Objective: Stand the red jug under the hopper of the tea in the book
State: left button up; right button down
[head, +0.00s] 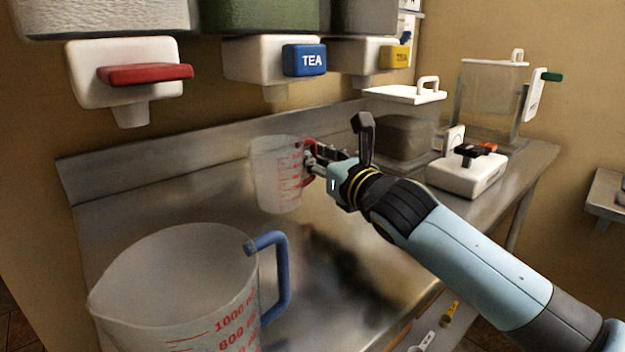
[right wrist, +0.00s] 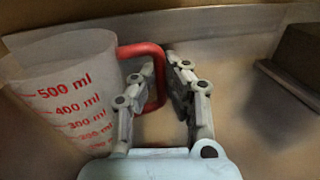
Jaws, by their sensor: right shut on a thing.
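The red jug (head: 272,178) is a clear measuring jug with red markings and a red handle. My right gripper (head: 312,165) is shut on its handle; the jug also shows upright in the right wrist view (right wrist: 65,90), with the red handle (right wrist: 152,65) between the fingers. In the head view the jug appears below the blue-handled TEA hopper (head: 262,62), whose spout (head: 275,92) is above its rim; I cannot tell whether they line up in depth or whether its base touches the counter. Other hoppers have a red handle (head: 145,74) and a yellow tag (head: 395,57). My left gripper is not in view.
A large jug with a blue handle (head: 270,270) stands at the front left. Measuring spoons (head: 425,342) show at the bottom.

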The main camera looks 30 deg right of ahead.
notch_tip(320, 180, down, 3)
jog(key=shift+r+b, duration=0.15)
jog(key=shift+b, duration=0.25)
jog(key=shift+r, duration=0.1)
jog(key=c, duration=1.8)
grip_release()
jog(key=shift+c, duration=0.2)
jog(key=o, duration=0.4)
